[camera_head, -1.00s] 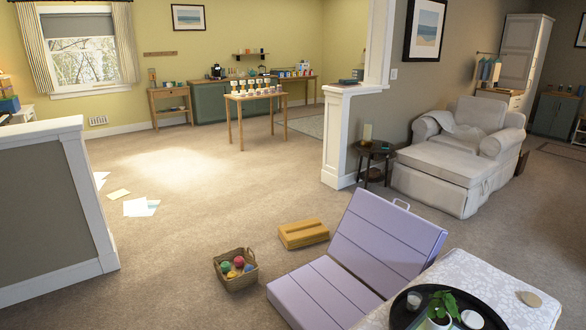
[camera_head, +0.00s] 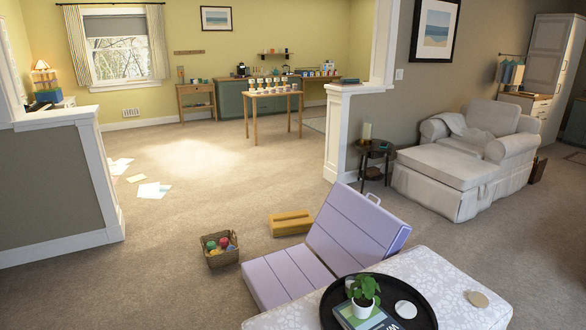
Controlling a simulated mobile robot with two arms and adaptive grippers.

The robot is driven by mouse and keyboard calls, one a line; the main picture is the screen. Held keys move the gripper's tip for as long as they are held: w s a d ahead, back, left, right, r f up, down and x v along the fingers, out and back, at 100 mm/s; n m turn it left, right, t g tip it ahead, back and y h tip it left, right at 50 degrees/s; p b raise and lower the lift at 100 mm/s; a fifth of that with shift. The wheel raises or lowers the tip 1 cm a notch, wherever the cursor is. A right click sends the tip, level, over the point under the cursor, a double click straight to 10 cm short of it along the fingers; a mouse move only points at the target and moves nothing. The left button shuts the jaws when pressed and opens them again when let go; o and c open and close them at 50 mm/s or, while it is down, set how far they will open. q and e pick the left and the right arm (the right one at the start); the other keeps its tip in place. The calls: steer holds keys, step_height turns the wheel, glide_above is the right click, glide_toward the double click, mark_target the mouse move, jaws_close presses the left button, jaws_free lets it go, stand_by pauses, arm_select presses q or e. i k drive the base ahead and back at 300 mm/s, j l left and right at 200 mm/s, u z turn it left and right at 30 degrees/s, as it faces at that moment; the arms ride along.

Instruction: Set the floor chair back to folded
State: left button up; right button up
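The lavender floor chair (camera_head: 345,228) stands on the carpet in the lower middle of the head view. Its back panel leans up and away to the right from its flat seat panel (camera_head: 287,278), so it is unfolded. A pale handle (camera_head: 374,199) sticks up from the top edge of the back. The near right part of the chair is hidden behind a patterned white ottoman or table. Neither of my grippers shows in the view.
The patterned surface (camera_head: 455,290) bears a black tray (camera_head: 412,301) with a plant. A wicker basket (camera_head: 219,257) of balls and a yellow block (camera_head: 290,223) lie near the chair. Papers (camera_head: 152,190) lie farther left. Open carpet stretches left; an armchair (camera_head: 465,165) stands right.

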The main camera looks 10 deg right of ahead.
mark_target(350, 232)
steer(key=i+l, duration=0.1)
steer(key=l, duration=0.55)
steer(key=i+l+u, duration=0.1)
steer(key=l, duration=0.5)
steer(key=i+l, duration=0.1)
steer(key=l, duration=0.55)
steer(key=i+l+u, duration=0.1)
steer(key=l, duration=0.55)
